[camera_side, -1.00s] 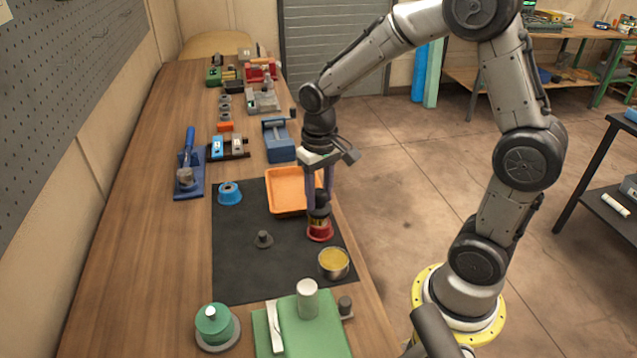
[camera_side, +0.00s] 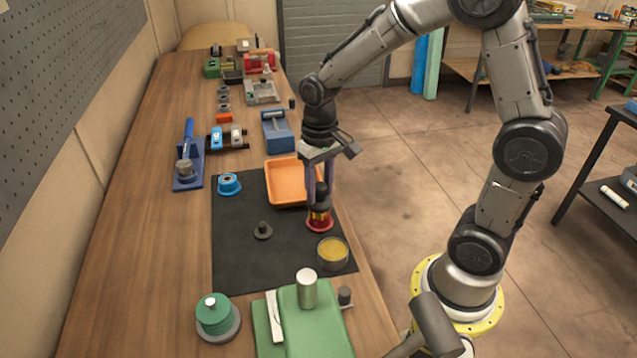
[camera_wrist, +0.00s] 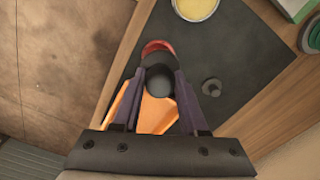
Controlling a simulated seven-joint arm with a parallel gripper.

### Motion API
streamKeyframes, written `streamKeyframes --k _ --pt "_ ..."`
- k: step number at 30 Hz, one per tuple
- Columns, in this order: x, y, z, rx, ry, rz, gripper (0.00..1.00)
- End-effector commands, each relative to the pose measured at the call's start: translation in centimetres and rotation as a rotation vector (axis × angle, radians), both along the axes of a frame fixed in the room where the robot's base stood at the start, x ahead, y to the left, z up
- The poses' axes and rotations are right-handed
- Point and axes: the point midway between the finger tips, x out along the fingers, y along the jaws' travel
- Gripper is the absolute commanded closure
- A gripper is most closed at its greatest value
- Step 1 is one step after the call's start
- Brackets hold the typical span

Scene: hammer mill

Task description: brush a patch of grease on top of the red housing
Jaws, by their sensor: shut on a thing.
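My gripper (camera_side: 319,188) points down with its purple fingers shut on a dark, rounded brush handle (camera_side: 320,194). A tin of yellow grease (camera_side: 332,252) stands nearer the front, apart from the housing. No grease patch on the housing can be made out.
An orange tray (camera_side: 290,183) lies just behind my gripper. A small grey flanged part (camera_side: 262,231) and a blue ring-shaped part (camera_side: 229,184) are to the left on the black mat (camera_side: 238,260).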

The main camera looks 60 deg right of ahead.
Motion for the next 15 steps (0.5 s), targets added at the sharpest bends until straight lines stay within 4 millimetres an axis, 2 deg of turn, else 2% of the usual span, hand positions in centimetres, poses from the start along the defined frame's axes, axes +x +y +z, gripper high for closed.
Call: streamKeyframes --k 5,15 --pt "-1.2 1.3 0.0 0.001 0.002 0.002 1.0" --pt "1.1 -1.2 0.0 0.0 0.0 -0.003 1.0"
